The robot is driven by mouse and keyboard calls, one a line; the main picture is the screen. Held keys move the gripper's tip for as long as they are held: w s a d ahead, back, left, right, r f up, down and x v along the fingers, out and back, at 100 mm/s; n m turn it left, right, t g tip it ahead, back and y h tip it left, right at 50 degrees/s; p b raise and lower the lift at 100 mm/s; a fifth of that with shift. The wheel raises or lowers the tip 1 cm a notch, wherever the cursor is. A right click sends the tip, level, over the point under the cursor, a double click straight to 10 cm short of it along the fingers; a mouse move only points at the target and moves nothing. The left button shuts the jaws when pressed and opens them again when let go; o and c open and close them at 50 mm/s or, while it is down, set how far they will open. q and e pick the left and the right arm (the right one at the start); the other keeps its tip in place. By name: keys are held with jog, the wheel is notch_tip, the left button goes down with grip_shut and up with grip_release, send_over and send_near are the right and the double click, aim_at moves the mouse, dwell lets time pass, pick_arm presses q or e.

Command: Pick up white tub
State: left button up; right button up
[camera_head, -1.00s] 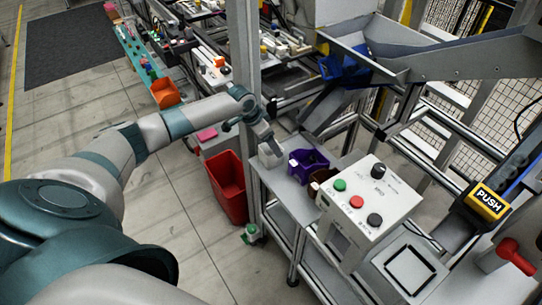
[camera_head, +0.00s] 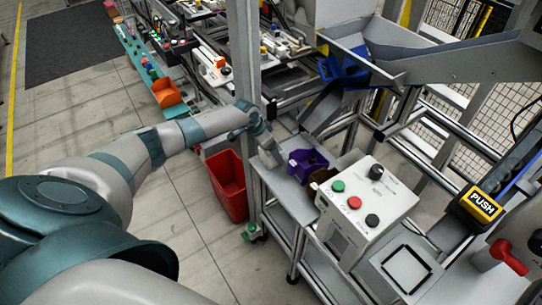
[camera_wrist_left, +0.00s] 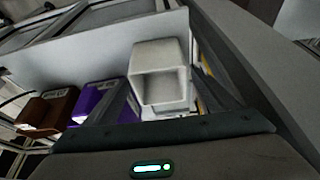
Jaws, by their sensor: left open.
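The white tub (camera_wrist_left: 160,62) is a small, square-mouthed bin in the middle of the left wrist view, with its open side toward the camera. In the head view the white tub (camera_head: 270,160) sits at the left end of the grey shelf (camera_head: 283,197), partly hidden by my left gripper (camera_head: 263,143). The left gripper (camera_wrist_left: 164,84) is open, with one dark finger on each side of the tub in the left wrist view. I cannot tell whether the fingers touch it. My right gripper is not in view.
A purple tub (camera_head: 307,165) and a brown tub (camera_head: 322,178) stand to the right of the white tub. A button box (camera_head: 366,200) is farther right. A metal post (camera_head: 243,70) rises close by. A red bin (camera_head: 227,187) stands on the floor below.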

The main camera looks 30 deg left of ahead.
pick_arm(q)
jog(key=c, duration=1.1)
jog(key=shift+c, duration=0.2)
jog(key=shift+r, duration=0.15)
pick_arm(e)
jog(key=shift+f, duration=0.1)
